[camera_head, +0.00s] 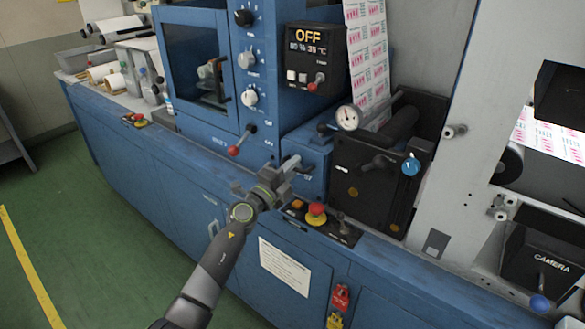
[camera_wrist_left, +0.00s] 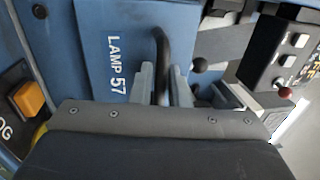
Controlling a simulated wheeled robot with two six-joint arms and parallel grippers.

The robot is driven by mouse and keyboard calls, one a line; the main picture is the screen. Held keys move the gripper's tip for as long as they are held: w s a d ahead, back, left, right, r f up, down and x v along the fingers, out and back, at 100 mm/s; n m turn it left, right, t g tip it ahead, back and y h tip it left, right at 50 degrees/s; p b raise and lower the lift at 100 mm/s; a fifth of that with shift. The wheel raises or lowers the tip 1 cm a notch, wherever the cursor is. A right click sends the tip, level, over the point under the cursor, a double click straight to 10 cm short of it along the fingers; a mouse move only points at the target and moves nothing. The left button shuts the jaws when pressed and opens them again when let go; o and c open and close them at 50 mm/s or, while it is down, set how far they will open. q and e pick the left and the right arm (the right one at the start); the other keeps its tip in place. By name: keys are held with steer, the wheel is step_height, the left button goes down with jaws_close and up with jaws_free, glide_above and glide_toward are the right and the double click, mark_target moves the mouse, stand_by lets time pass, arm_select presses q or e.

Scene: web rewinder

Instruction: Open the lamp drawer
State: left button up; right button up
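The lamp drawer (camera_wrist_left: 115,75) has a blue front lettered "LAMP 57" in the left wrist view. In the head view the lamp drawer (camera_head: 314,178) is low on the blue machine, partly hidden by my left gripper (camera_head: 281,173). Its dark, bent handle (camera_wrist_left: 162,48) stands out from the front. In the left wrist view the two fingers of my left gripper (camera_wrist_left: 165,85) are close together, one on each side of the handle, and appear closed on it. I cannot tell whether the drawer is pulled out at all. My right gripper is not in view.
A red emergency button (camera_head: 316,213) sits on the ledge just right of my left gripper. A red-knobbed lever (camera_head: 234,151) is to the left. Green floor (camera_head: 90,235) is clear at left.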

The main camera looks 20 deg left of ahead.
arm_select(q)
steer(key=shift+c, duration=1.3)
jaws_close()
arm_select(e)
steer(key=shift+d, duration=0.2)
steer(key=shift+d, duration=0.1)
arm_select(q)
steer(key=shift+s, duration=0.1)
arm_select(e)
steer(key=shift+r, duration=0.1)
